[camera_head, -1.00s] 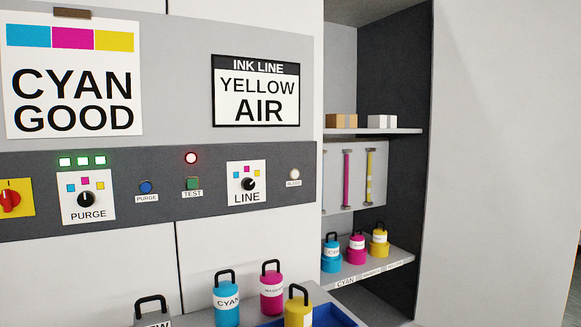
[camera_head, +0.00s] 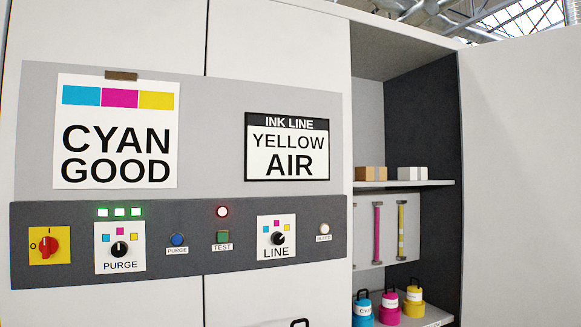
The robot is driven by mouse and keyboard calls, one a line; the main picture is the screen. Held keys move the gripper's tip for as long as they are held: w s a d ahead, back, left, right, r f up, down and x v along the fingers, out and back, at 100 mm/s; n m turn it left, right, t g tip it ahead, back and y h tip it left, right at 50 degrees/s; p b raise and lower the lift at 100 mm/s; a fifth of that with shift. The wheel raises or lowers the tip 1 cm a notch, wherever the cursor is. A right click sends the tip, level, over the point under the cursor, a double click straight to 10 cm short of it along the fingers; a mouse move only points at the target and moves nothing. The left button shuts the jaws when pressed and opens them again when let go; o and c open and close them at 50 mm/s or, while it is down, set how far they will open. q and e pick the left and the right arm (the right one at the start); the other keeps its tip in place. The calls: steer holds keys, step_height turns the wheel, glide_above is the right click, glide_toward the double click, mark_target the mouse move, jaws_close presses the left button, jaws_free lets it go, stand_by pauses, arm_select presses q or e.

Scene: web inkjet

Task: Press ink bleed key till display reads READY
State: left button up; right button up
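The bleed key (camera_head: 324,229) is a small pale round button at the right end of the dark control strip, with a small blurred label under it. The ink line display (camera_head: 287,146) above it reads "YELLOW AIR". The LINE knob (camera_head: 277,238) sits left of the bleed key under cyan, magenta and yellow marks. A red lamp (camera_head: 222,211) glows above the green TEST button (camera_head: 222,236). Neither of my grippers is in view.
A sign (camera_head: 116,132) reads "CYAN GOOD". The strip also holds a red switch (camera_head: 49,245), a PURGE knob (camera_head: 119,248) and a blue purge button (camera_head: 177,239). At right, an open bay holds boxes on a shelf (camera_head: 405,183) and cyan, magenta and yellow bottles (camera_head: 414,301) below.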

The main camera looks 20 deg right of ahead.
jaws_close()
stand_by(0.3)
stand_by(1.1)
